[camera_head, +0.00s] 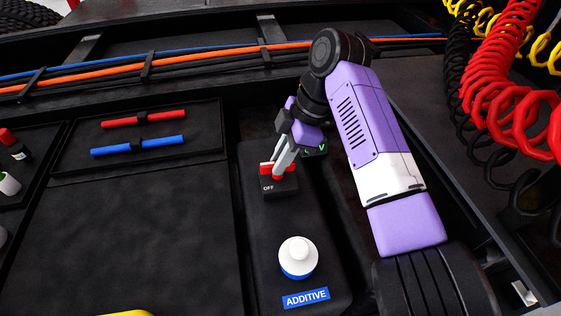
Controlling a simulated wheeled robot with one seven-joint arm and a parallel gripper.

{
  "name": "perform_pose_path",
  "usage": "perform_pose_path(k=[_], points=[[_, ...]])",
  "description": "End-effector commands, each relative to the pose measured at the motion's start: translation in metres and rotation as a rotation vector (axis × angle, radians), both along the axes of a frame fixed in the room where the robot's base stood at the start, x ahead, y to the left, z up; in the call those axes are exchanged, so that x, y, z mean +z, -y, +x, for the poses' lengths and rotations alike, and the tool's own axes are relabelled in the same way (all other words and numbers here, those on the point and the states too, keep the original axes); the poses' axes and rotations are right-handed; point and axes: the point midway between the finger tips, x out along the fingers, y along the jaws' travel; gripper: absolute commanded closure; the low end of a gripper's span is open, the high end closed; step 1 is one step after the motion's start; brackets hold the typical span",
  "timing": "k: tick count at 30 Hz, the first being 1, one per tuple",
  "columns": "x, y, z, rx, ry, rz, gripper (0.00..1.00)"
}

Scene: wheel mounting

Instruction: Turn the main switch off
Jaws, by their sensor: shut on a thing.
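The main switch (265,168) is a red handle on a small black box marked "OFF" (268,188). It sits on the upper part of a dark narrow panel in the middle of the view. My gripper (277,170) comes down from above right, and its grey fingers are shut on the red handle. The fingers hide part of the handle, so I cannot tell its exact angle.
A white and blue additive cap (298,257) stands below the switch, above a blue "ADDITIVE" label (306,298). Red (144,118) and blue (138,145) bars lie in a tray at left. Red coiled hoses (500,75) hang at right. Orange and blue cables (200,59) run behind.

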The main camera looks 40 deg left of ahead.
Motion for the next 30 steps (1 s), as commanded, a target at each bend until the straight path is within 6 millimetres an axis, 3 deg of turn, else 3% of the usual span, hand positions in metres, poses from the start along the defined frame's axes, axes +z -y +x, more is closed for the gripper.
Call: perform_pose_path(k=[20,21,24,30], points=[[0.0015,-0.0010,0.0005,0.063,0.002,0.003,1.00],[0.0015,-0.0010,0.0005,0.063,0.002,0.003,0.81],[0.0013,-0.0009,0.0005,0.063,0.002,0.003,0.63],[0.0006,-0.0006,0.0004,0.062,0.001,0.001,0.63]])
